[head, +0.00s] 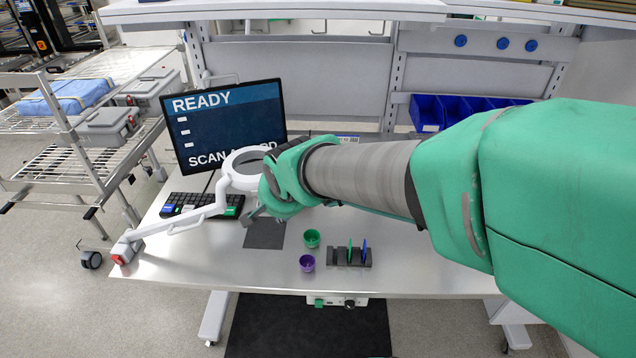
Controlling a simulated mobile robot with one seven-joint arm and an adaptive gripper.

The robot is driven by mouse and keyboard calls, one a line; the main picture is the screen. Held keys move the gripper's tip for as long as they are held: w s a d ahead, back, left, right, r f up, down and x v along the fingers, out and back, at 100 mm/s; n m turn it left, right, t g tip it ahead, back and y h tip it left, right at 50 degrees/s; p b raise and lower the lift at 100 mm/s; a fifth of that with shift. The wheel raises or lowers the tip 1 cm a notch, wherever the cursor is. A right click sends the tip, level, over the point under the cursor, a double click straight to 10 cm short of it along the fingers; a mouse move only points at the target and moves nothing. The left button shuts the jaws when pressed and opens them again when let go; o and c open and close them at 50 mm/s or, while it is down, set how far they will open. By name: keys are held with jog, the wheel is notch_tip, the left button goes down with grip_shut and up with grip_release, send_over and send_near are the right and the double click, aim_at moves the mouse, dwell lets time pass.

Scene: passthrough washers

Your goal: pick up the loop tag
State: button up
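My green-sleeved arm reaches in from the right over the workbench (420,277). My gripper (257,216) is at its far end, beside the white ring-shaped magnifier lamp and above a dark mat (264,238). Mostly a grey finger part shows, so I cannot tell whether it is open or shut, or whether it holds anything. A dark slotted rack (360,264) stands right of the gripper, holding a thin green piece (350,250) and a thin blue piece (364,250) upright. I cannot make out which thing is the loop tag; it may be hidden behind my arm.
A green cup (312,238) and a purple cup (307,263) stand left of the rack. The magnifier lamp's white arm (180,224) crosses the bench's left side. A monitor (228,122) and keyboard (200,204) are behind. Blue bins (430,112) stand at the back. The front right bench is clear.

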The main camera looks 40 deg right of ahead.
jog(key=w+d+f+m+t+h+b, duration=0.1)
jog(key=w+d+f+m, duration=0.3)
jog(key=d+f+m, duration=0.4)
jog(key=w+d+f+m+t+h+b, duration=0.1)
jog(key=w+d+f+m+h, duration=0.2)
jog(key=d+f+m, duration=0.4)
jog(key=w+d+f+m+t+h+b, duration=0.1)
jog(key=w+d+f+m+t+h, duration=0.1)
jog(key=w+d+f+m, duration=0.3)
jog(key=shift+w+d+f+m, duration=0.1)
jog(key=shift+d+f+m, duration=0.6)
jog(key=shift+m, duration=0.45)
jog(key=shift+w+d+f+m, duration=0.15)
jog(key=shift+d+f+m, duration=0.35)
jog(key=shift+d+m, duration=0.55)
jog(key=shift+w+d+f+m, duration=0.1)
jog(key=shift+d+f+m, duration=0.55)
jog(key=shift+m, duration=0.65)
jog(key=shift+s+d+f+m+h, duration=0.15)
jog(key=shift+s+d+m+h, duration=0.1)
jog(key=shift+d+m+h, duration=0.35)
jog(key=shift+w+f, duration=0.1)
jog(key=shift+b+x, duration=0.5)
jog(key=shift+x, duration=3.65)
jog(key=shift+w, duration=0.1)
jog(key=shift+b+x, duration=0.3)
jog(key=shift+x, duration=2.25)
jog(key=shift+a, duration=0.1)
